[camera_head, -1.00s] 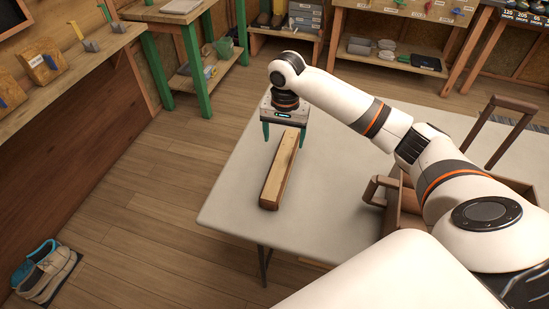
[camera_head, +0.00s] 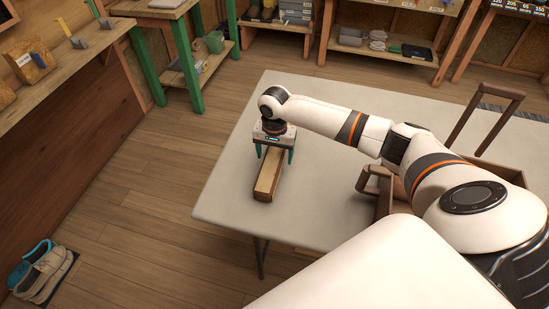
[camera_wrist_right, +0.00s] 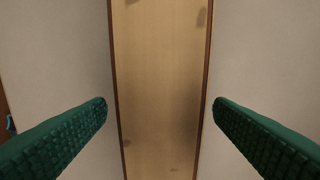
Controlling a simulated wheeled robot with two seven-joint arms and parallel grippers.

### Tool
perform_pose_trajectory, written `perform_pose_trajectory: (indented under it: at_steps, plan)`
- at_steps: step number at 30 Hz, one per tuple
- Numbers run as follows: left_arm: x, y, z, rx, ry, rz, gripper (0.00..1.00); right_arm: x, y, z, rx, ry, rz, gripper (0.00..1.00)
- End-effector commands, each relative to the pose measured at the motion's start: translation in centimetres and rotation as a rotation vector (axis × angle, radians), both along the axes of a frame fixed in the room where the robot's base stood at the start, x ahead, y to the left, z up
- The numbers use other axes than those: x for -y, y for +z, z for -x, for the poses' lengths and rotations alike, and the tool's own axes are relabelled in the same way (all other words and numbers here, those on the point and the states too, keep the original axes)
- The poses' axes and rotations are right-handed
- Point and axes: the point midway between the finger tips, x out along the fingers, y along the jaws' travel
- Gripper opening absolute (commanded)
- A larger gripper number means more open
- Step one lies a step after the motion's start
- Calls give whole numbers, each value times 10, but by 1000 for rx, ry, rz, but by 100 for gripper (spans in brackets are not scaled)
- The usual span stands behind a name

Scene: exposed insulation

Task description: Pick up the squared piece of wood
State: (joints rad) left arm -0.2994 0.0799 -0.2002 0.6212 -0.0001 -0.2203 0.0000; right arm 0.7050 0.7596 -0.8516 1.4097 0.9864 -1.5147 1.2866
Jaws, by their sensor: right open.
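The squared piece of wood (camera_head: 266,183) lies lengthwise on the grey-white table (camera_head: 222,200), near its left side. Its top is pale and its edges are darker brown. My right gripper (camera_head: 273,157) is over the wood, with one green finger on each side of it. In the right wrist view, the wood (camera_wrist_right: 160,90) runs between the two open green fingers (camera_wrist_right: 160,112), with a gap on both sides. The gripper hides the wood's far end in the head view. My left gripper is not in view.
A wooden box with a raised handle (camera_head: 488,125) stands on the table to the right, beside my arm. Workbenches with green legs (camera_head: 186,65) and shelves stand beyond the table. Shoes (camera_head: 42,272) lie on the floor at lower left. The table's front left is clear.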

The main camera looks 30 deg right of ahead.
Motion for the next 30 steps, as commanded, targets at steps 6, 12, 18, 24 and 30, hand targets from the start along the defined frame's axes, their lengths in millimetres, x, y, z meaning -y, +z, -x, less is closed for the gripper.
perform_pose_trajectory:
  at_steps: [6,12,18,24,30]
  plan:
    - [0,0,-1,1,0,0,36,0,-1,0,0,1,0,76]
    - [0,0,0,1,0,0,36,0,-1,0,0,1,0,45]
    - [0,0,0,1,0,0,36,0,0,-1,2,1,-1,14]
    - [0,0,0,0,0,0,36,0,1,-1,2,1,-1,14]
    - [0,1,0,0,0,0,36,0,22,-2,6,1,-2,14]
